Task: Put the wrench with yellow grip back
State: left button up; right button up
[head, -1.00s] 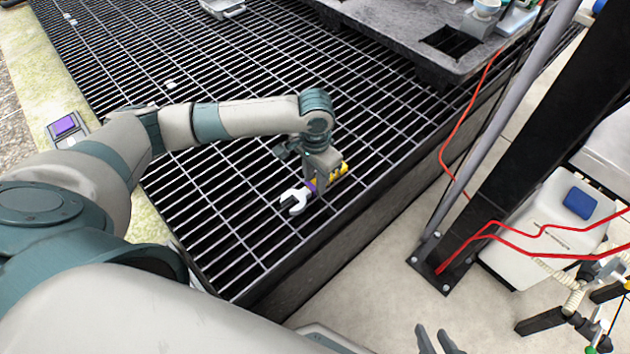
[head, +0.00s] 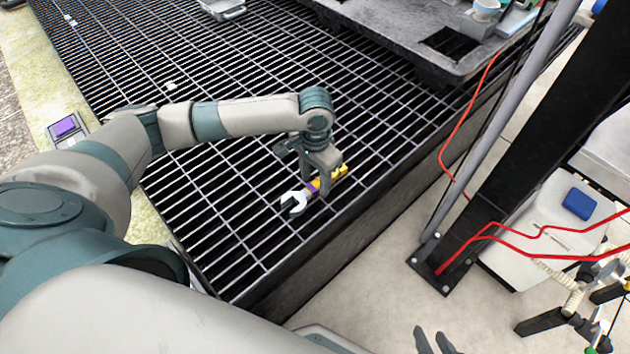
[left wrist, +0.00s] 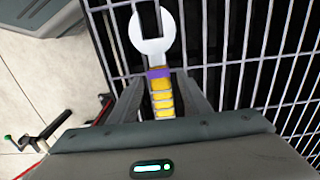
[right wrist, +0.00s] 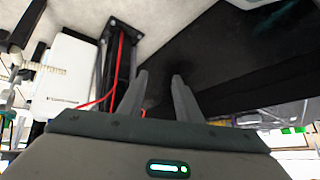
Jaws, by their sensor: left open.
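The wrench with yellow grip (head: 294,203) lies on the black grating near its front edge, its pale open jaw toward the lower left. A purple band sits between the jaw and the yellow grip. My left gripper (head: 318,190) is over the grip. In the left wrist view the wrench (left wrist: 153,42) runs between the two spread fingers of the left gripper (left wrist: 160,98), which are open on either side of the grip; I cannot tell whether they touch it. My right gripper (right wrist: 160,82) is open and empty, and its fingertips (head: 434,340) show at the bottom of the head view.
The grating (head: 215,235) has much free room. A dark grey tray-like platform (head: 390,40) stands at the back right. A small device with a purple screen (head: 65,127) is at the left edge. A black post (head: 500,190) with red cables stands right of the grating.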

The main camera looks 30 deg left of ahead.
aim_at(315, 185)
pick_arm(q)
notch_tip(315, 185, up, 11)
jog(key=p, duration=0.2)
pick_arm(e)
jog(key=shift+s+d+f+g+h, duration=0.15)
jog(key=shift+s+d+g+h, duration=0.15)
jog(key=shift+d, duration=0.25)
jog(key=shift+s+d+f+g+h, duration=0.15)
jog(key=shift+s+d+g, duration=0.15)
jog(key=shift+d, duration=0.3)
jog(key=shift+s+d+f+g+h, duration=0.15)
jog(key=shift+s+d+g+h, duration=0.15)
jog(key=shift+d, duration=0.25)
jog(key=shift+s+f, duration=0.1)
